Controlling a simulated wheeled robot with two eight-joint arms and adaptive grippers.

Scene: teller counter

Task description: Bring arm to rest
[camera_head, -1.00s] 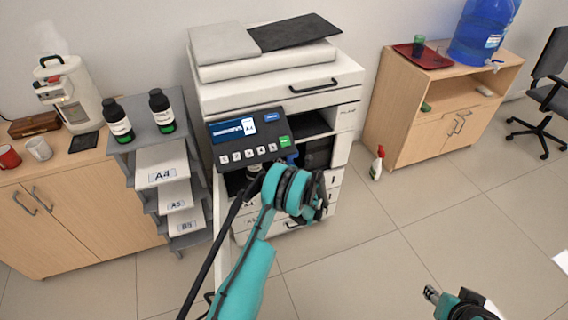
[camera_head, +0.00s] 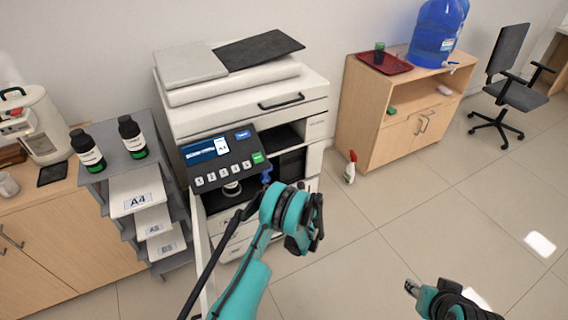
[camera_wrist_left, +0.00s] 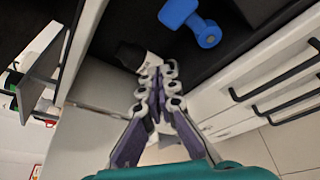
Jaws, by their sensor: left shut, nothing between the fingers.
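My left arm (camera_head: 285,208) is bent in front of the printer in the head view, and its wrist hides part of the printer's lower front. In the left wrist view my left gripper (camera_wrist_left: 156,78) is shut and empty, with its fingertips together. It points at the dark opening of the printer. A black and white bottle-like part (camera_wrist_left: 135,55) lies beyond the tips, and a blue handle (camera_wrist_left: 190,18) is to their upper right, apart from them. My right gripper (camera_head: 411,288) is at the lower right of the head view, over the floor. Its jaws are too small to read.
The white printer (camera_head: 250,100) has an open door (camera_head: 201,235) on its left and drawers below. A grey paper rack (camera_head: 110,163) with two black bottles stands to its left. A spray bottle (camera_head: 350,167) stands on the floor by a wooden cabinet (camera_head: 375,130).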

